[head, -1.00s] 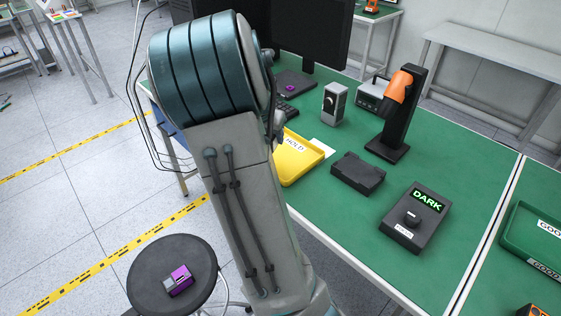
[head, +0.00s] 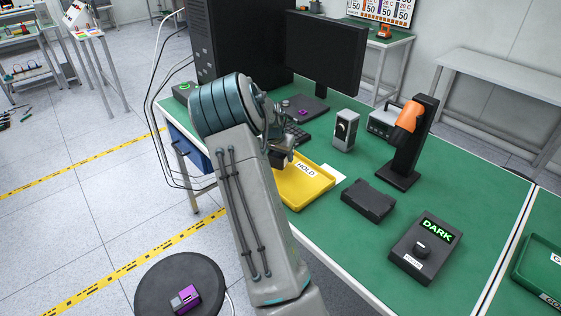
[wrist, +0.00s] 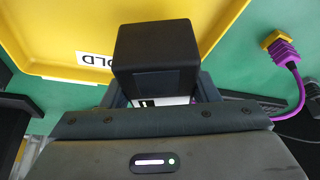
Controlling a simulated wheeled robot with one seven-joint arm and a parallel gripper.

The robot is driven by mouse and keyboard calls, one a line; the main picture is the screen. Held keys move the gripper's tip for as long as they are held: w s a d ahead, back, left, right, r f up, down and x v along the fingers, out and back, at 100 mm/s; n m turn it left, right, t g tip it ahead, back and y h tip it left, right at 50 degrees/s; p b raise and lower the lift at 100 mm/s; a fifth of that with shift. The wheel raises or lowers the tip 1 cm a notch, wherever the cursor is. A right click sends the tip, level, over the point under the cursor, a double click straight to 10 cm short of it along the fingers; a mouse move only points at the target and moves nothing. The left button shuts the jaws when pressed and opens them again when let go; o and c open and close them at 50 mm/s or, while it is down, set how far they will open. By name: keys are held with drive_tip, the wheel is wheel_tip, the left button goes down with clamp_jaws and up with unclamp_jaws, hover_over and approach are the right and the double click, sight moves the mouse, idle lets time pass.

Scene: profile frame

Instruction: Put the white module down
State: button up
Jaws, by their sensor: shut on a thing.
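My gripper (wrist: 158,92) is shut on a block-shaped module (wrist: 155,48). Its large face looks black, and a white part with dark marks shows at its near end between the fingers. In the head view my gripper (head: 280,148) is by the back left part of the yellow tray (head: 312,187), with the dark end of the module (head: 279,160) below it. In the wrist view the module overlaps the edge of the yellow tray (wrist: 60,25) beside the HOLD label. I cannot tell whether the module touches the tray.
A black box (head: 368,200), a DARK display unit (head: 425,247) and an orange tool on a black stand (head: 405,150) stand to the right. A grey device (head: 345,130) is behind the tray. A purple plug with a cable (wrist: 283,48) lies nearby. A stool (head: 165,275) holds a purple-grey object.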

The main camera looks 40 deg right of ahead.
drive_tip(key=shift+f+p, duration=0.45)
drive_tip(key=shift+f, duration=1.4)
drive_tip(key=shift+f, duration=0.15)
drive_tip(key=o, duration=1.1)
